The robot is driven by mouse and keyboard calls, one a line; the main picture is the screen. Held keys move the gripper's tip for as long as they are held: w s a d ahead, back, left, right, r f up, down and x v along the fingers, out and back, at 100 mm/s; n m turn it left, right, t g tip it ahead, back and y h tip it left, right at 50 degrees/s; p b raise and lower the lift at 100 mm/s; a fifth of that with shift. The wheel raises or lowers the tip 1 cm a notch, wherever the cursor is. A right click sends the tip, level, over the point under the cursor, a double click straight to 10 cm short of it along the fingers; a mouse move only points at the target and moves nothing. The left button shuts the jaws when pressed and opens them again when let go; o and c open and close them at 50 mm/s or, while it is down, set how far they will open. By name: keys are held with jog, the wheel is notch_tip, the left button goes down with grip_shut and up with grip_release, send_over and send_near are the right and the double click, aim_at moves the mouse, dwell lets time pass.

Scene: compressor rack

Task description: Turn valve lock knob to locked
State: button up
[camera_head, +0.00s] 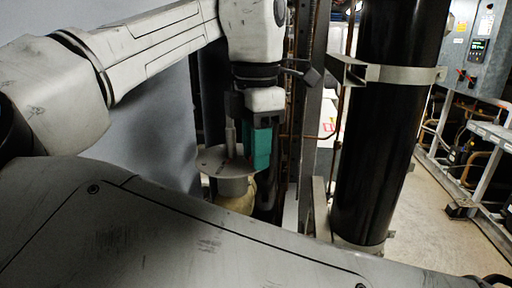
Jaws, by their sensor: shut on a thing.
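My gripper (245,150) points down at the end of my arm, in the middle of the head view. It is shut on the valve lock knob, which is mostly hidden between the fingers. A teal block shows at the right side of the gripper; I cannot tell whether it belongs to the gripper. Below is a round grey plate (211,161) on a short grey cylinder with a tan lower part. A thin upright pin stands at the plate's left-middle. The knob's marks are too small to read, so I cannot tell its setting.
A thick black vertical pipe (386,120) with a metal clamp band (400,74) stands to the right. Metal uprights and thin copper tubing run close beside the gripper. A grey panel (150,120) is at left behind my arm. Floor (440,215) is clear at far right, before the railings.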

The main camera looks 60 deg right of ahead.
grip_shut()
jog(key=shift+m, duration=0.3)
jog(key=m, duration=0.4)
jog(key=shift+m, duration=0.3)
jog(key=m, duration=1.2)
jog(key=shift+m, duration=0.3)
jog(key=m, duration=0.6)
